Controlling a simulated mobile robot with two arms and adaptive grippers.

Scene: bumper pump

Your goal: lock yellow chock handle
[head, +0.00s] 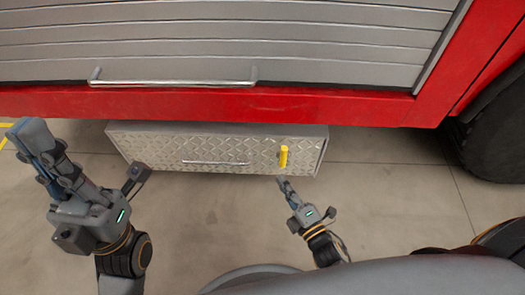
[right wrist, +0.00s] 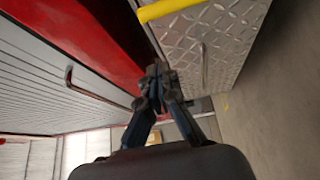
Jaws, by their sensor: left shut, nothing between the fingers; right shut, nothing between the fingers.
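The yellow chock handle (head: 283,156) stands roughly upright on the right part of the front of a diamond-plate metal box (head: 215,152) under the red truck. In the right wrist view the yellow handle (right wrist: 170,8) runs along the top edge and is partly cut off, with the diamond plate (right wrist: 215,45) behind it. My right gripper (head: 281,181) is shut and empty just below the handle; I cannot tell whether it touches it. Its closed fingertips also show in the right wrist view (right wrist: 156,72). My left gripper (head: 28,135) is shut and empty, raised at the far left, away from the box.
A thin bar handle (head: 215,163) runs along the box front. Above are the red truck body (head: 345,108) and a grey roller shutter with a silver bar (head: 172,82). A black tyre (head: 495,135) stands at the right. The concrete floor (head: 400,200) before the box is clear.

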